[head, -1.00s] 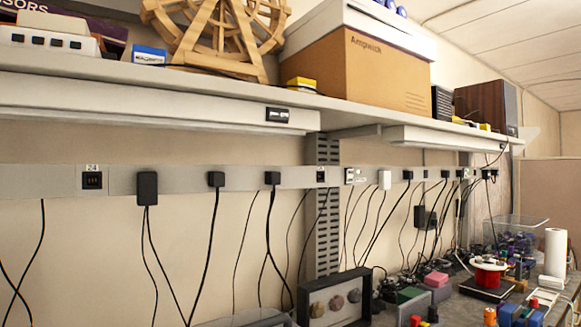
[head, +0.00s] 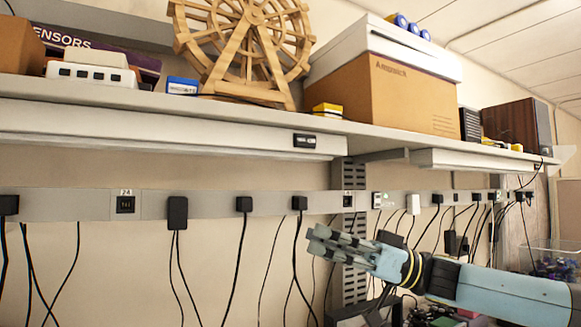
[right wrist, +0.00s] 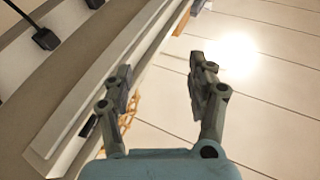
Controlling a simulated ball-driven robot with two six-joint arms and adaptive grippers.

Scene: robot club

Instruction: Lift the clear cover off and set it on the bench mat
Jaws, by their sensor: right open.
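My right gripper (head: 322,241) is raised in front of the wall, below the shelf, pointing left. In the right wrist view its two fingers (right wrist: 159,68) are apart with nothing between them. A clear plastic box-like piece (head: 556,250) shows at the far right edge of the head view, with dark and purple items seen in or behind it. I cannot tell whether it is the cover. It is well to the right of the gripper, beyond my forearm. The bench mat cannot be made out. My left gripper is not in view.
A long shelf (head: 225,107) runs above the gripper, with a wooden wheel model (head: 245,45) and a cardboard box (head: 385,90) on it. A power strip (head: 275,202) with hanging cables lines the wall behind. Only a little of the cluttered bench shows, at lower right.

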